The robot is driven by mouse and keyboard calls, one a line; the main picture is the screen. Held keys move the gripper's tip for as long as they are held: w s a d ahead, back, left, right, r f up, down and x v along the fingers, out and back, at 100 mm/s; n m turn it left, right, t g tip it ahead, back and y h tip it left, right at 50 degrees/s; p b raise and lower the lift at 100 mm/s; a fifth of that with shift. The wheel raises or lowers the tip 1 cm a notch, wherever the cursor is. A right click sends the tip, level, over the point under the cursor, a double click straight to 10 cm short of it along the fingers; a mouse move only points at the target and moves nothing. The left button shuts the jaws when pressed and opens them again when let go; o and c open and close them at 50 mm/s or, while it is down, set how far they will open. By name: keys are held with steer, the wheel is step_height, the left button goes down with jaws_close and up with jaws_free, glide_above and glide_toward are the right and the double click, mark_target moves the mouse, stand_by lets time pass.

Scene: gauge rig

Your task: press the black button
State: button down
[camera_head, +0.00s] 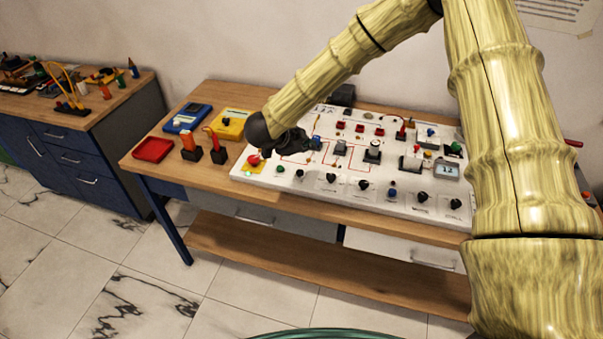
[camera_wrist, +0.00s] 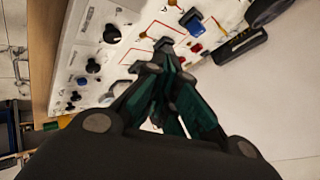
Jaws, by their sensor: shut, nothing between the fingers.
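A white panel (camera_head: 262,181) on the wooden bench carries several small dark round controls in its front row, among them one near the middle (camera_head: 331,178) and one at the right end (camera_head: 455,203). They are too small for me to tell which is a push button and which is a knob. In the wrist view a black round control (camera_wrist: 112,33) sits on the panel, left of my fingers. My gripper (camera_head: 303,143) is over the left part of the panel, shut and empty. Its dark fingers (camera_wrist: 161,58) also show in the wrist view and hide part of the panel; contact cannot be told.
A red tray (camera_head: 153,150), a blue meter (camera_head: 188,117) and a yellow meter (camera_head: 231,123) lie on the bench left of the panel. A red and black piece (camera_head: 217,149) stands near its left edge. My arm hides the panel's right end.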

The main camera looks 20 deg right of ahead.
steer(key=b, duration=0.3)
glide_above(303, 173)
steer(key=w, duration=0.1)
steer(key=shift+g, duration=0.3)
steer(key=f, duration=0.7)
steer(key=shift+w+a, duration=0.15)
steer(key=shift+w, duration=0.05)
steer(key=shift+s+f, duration=0.1)
steer(key=shift+f, duration=0.35)
steer(key=shift+s+f, duration=0.2)
steer(key=shift+s, duration=0.1)
steer(key=shift+s+f+b, duration=0.15)
steer(key=shift+s+b, duration=0.35)
steer(key=shift+s, duration=0.3)
steer(key=shift+w+f, duration=0.7)
steer(key=shift+w, duration=0.1)
steer(key=shift+s+r, duration=0.35)
steer(key=shift+s, duration=0.1)
steer(key=shift+w+f, duration=0.25)
steer(key=shift+w, duration=0.05)
steer(key=shift+s+r, duration=0.1)
steer(key=shift+s, duration=0.1)
